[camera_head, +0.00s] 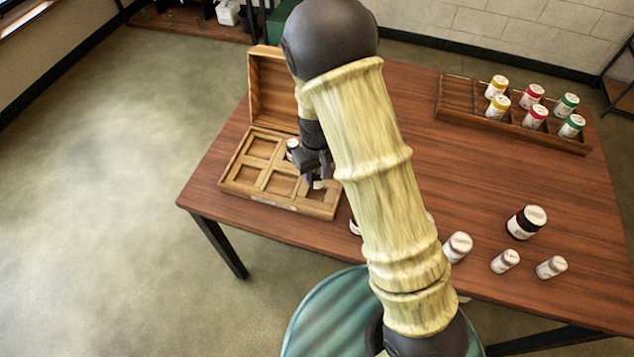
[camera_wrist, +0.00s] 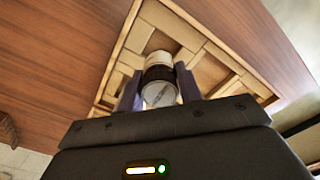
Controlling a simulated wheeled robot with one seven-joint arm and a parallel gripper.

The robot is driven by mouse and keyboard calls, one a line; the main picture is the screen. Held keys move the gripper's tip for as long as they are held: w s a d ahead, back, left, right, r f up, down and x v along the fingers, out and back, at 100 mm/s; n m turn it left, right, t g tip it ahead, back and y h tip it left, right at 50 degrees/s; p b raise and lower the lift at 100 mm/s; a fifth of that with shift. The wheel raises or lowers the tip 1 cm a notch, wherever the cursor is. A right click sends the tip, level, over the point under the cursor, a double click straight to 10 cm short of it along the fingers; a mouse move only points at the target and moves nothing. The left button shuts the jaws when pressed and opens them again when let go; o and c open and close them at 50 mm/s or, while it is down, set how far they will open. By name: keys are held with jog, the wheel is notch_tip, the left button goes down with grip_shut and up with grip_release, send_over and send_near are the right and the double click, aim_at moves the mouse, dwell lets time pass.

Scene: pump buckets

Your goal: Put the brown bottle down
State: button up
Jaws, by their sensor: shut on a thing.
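My gripper (camera_head: 317,170) is over the right part of the open wooden box (camera_head: 240,188). It is shut on the brown bottle (camera_wrist: 160,75), which has a pale cap, a dark band and a whitish section in the wrist view. In that view the fingers (camera_wrist: 159,90) stand on either side of it, with the box's compartments (camera_wrist: 207,72) behind. In the head view only a small pale bit of it shows below the fingers. I cannot tell whether its base touches the box. Another pale-capped bottle (camera_head: 292,145) shows at the box's back, partly hidden by my arm.
A wooden rack (camera_head: 460,116) at the back right holds yellow, red and green jars. The table's (camera_head: 470,180) middle right is clear.

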aim_at(317, 184)
jog(key=shift+a+f, duration=0.1)
jog(key=shift+f, duration=0.25)
jog(key=shift+s+r, duration=0.1)
jog(key=shift+s, duration=0.15)
jog(key=shift+w+f, duration=0.1)
jog(key=shift+f, duration=1.8)
jog(key=shift+f, duration=0.1)
jog(key=o, duration=1)
notch_tip(317, 184, up, 12)
jog(key=shift+r, duration=0.1)
